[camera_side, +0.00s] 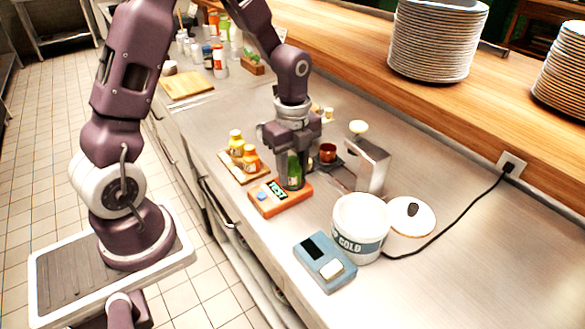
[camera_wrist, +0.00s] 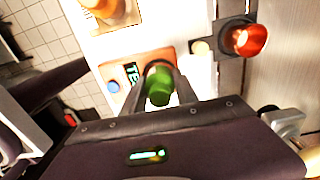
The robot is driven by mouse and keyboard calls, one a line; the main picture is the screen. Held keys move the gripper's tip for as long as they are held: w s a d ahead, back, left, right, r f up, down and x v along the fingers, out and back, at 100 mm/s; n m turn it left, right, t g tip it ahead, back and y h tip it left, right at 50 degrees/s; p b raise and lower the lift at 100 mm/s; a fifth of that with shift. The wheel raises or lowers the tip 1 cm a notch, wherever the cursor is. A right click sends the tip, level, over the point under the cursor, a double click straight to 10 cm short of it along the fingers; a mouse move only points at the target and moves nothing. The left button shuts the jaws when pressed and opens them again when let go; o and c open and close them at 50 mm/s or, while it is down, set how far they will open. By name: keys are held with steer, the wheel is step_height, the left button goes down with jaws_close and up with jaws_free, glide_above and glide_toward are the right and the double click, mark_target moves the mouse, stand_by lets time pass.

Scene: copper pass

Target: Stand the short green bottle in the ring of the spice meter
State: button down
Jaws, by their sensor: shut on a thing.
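The short green bottle (camera_side: 293,168) is upright between the fingers of my gripper (camera_side: 292,183), which is shut on it. In the wrist view the green bottle (camera_wrist: 159,86) shows from above between the two fingers (camera_wrist: 160,82). The spice meter (camera_side: 265,202) is an orange box with a lit display and a blue button; it also shows in the wrist view (camera_wrist: 118,73). The bottle is over the meter's right end.
A copper-coloured cup (camera_side: 327,152) and a grey metal stand (camera_side: 367,165) are close on the right. A white COLD tub (camera_side: 360,217), a lidded pot (camera_side: 410,225) and a blue device (camera_side: 325,262) stand in front.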

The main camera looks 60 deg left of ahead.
mark_target(293, 158)
steer(key=shift+s+f, duration=0.25)
steer(key=shift+f, duration=0.3)
steer(key=c, duration=0.9)
jaws_free()
steer(key=shift+c, duration=0.2)
steer(key=r, duration=1.2)
steer(key=shift+w+r, duration=0.15)
steer(key=shift+w, duration=0.15)
steer(key=s+d+r+n+t, duration=0.2)
steer(key=s+d+r+n, duration=0.1)
steer(key=s+n, duration=0.6)
steer(key=s+d+r+n+t, duration=0.3)
steer(key=s+r+n, duration=0.2)
steer(key=s+n, duration=0.4)
steer(key=shift+s+t, duration=0.15)
steer(key=shift+t, duration=0.15)
